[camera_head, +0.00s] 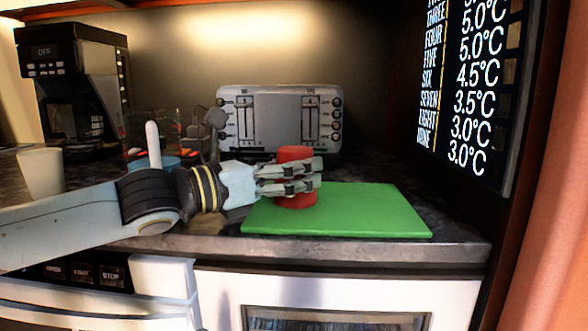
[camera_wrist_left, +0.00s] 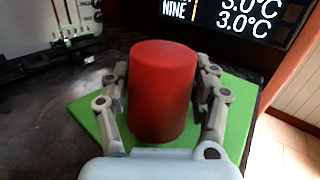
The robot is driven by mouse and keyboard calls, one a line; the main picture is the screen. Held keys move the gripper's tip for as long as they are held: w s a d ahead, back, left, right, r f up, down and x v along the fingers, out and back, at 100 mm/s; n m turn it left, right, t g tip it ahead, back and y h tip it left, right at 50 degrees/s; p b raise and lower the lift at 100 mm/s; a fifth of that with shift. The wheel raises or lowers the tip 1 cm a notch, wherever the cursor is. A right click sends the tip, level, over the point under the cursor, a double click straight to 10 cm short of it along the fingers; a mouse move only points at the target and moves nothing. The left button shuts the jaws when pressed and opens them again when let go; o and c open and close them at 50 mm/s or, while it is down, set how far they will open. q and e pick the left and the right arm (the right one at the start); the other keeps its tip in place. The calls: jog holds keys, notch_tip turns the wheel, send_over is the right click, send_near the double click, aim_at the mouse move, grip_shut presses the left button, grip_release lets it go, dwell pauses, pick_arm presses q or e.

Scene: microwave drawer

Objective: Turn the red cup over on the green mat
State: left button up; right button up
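The red cup (camera_head: 296,202) stands upright-sided on the green mat (camera_head: 375,210), near the mat's left part. Its top face shows as plain solid red in the left wrist view (camera_wrist_left: 162,90), with no opening visible. My left gripper (camera_head: 290,178) reaches in from the left at the cup's mid-height. Its fingers lie along both sides of the cup, close against it, and it looks shut on the cup. The cup's lower end appears to be on or just above the mat; I cannot tell which. My right gripper is not in view.
A grey toaster (camera_head: 280,115) stands behind the mat, and a coffee maker (camera_head: 72,90) at the back left. A white cup (camera_head: 40,173) is at the far left. A lit temperature panel (camera_head: 468,90) is at the right. The mat's right half is clear, near the counter edge.

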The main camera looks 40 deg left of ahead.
pick_arm(q)
jog(key=o, duration=0.3)
jog(key=shift+r, duration=5.05)
